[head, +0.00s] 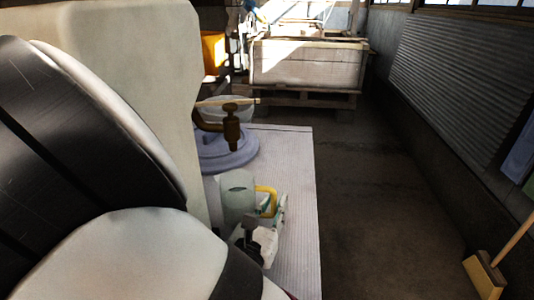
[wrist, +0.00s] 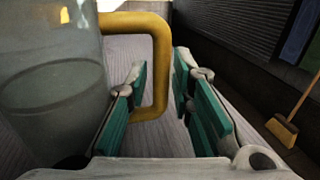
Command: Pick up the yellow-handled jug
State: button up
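The jug (head: 238,190) is a translucent, pale cylinder with a yellow handle (head: 267,198) on its right side. It stands upright on a light ribbed table top (head: 295,165). In the wrist view the jug body (wrist: 50,95) fills the left side, and the yellow handle (wrist: 160,65) arches to its right. My gripper (head: 275,213) is at the handle. In the wrist view my gripper (wrist: 160,85) is open, with green pads on both fingers. The handle's upright bar shows between the fingers, with visible gaps. Whether the fingertips reach past the bar is unclear.
A blue-grey round piece (head: 225,150) lies behind the jug, with a brown clamp-like part (head: 231,128) and a pale bowl (head: 238,112). A broom (head: 485,275) stands at the right. A large white box (head: 305,65) sits on a pallet behind. The floor right of the table is clear.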

jog(key=shift+c, duration=0.5)
grip_shut()
jog(key=shift+r, duration=0.15)
